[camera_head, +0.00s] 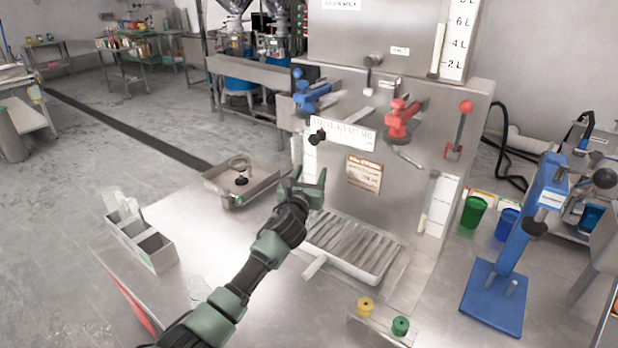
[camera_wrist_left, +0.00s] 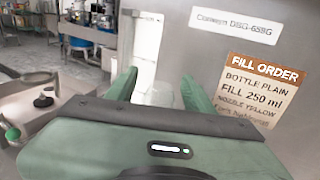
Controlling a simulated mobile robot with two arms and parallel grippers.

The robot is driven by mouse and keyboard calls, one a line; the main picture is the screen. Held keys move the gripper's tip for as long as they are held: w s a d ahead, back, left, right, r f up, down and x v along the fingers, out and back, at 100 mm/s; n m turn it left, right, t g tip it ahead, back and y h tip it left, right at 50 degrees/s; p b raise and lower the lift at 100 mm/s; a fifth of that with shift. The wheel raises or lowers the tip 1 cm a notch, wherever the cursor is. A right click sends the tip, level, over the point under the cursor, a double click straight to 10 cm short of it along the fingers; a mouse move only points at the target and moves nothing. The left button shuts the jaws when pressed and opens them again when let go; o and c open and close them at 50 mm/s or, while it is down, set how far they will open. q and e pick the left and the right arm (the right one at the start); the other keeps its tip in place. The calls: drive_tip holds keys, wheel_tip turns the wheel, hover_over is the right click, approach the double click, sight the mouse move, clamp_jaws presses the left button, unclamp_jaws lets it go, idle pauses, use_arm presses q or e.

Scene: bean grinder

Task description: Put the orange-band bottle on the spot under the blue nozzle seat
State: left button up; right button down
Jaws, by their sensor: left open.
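The blue nozzle seat (camera_head: 312,95) is on the left of the steel machine's front, with a red seat (camera_head: 403,120) to its right. A slatted drip tray (camera_head: 355,250) lies below; the area under the blue seat is partly hidden by my gripper. My left gripper (camera_head: 307,188) is open in front of the machine, above the tray's back left. In the left wrist view, a pale translucent shape (camera_wrist_left: 162,93), perhaps a bottle, shows between the two green fingers. I cannot tell whether they touch it. No orange band is visible. My right gripper is not in view.
A grey divided bin (camera_head: 150,254) with clear items stands at the left table edge. A shallow metal pan (camera_head: 262,182) is behind my gripper. Yellow (camera_head: 365,306) and green (camera_head: 400,326) pieces stand in front. A blue press stand (camera_head: 492,298) is at right.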

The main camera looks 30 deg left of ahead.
use_arm(q)
drive_tip(key=v, duration=1.2)
